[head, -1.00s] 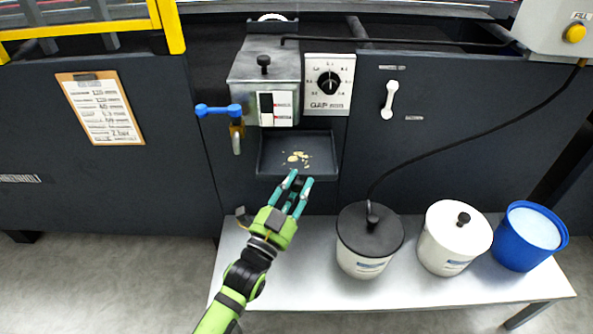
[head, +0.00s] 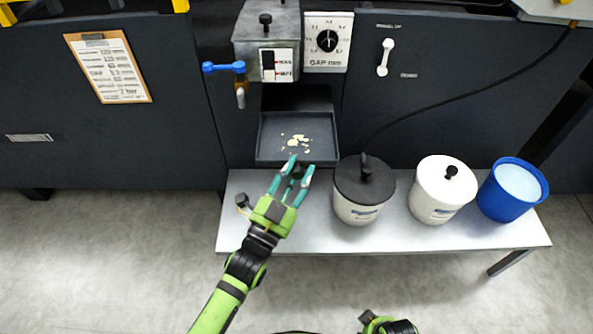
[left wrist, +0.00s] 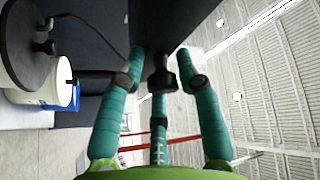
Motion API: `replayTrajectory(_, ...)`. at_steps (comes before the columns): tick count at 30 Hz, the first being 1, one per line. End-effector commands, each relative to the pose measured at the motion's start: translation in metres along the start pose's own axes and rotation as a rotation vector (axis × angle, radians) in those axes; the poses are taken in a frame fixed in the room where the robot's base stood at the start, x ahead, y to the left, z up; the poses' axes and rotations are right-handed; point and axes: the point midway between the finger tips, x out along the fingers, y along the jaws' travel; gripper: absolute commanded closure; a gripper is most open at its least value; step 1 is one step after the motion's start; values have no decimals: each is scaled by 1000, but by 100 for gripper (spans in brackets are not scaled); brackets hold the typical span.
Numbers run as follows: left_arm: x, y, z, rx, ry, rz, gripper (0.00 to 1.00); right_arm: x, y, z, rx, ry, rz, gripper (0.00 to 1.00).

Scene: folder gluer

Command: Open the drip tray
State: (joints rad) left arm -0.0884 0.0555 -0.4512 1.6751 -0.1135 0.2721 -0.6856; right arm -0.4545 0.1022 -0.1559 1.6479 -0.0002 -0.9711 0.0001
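The drip tray (head: 270,150) is a shallow dark tray below the metal glue unit, with pale yellowish flakes (head: 297,141) on its floor. It stands partly pulled out, with a dark opening behind it. My left gripper (head: 299,172) is at the tray's front edge, its teal fingers around a small black knob. In the left wrist view the knob (left wrist: 161,80) sits between the fingers, under the dark tray front (left wrist: 160,25). Contact at each fingertip is hard to make out. A green and black part of my right arm shows at the bottom edge; its fingers are not visible.
A bench (head: 290,235) stands below the tray. It carries a black-lidded pot (head: 358,212), a white lidded pot (head: 437,200) and a blue bucket (head: 508,192). A blue-handled valve (head: 224,67) and a gap dial (head: 327,42) are above. The floor in front is clear.

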Motion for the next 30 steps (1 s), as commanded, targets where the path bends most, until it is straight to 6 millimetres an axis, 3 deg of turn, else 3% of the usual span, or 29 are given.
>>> replayTrajectory(1, 4, -6, -8, -1, 20, -15, 50, -1, 0, 0, 0, 0, 0, 60)
replayTrajectory(20, -1, -2, -2, -1, 7, -6, 50, -1, 0, 0, 0, 0, -1, 60)
replayTrajectory(26, -28, -1, -2, -1, 4, -4, 50, 0, 0, 0, 0, 0, -1, 60)
replayTrajectory(30, -59, 0, -2, -1, 4, -2, 50, 0, 0, 0, 0, 0, 0, 60)
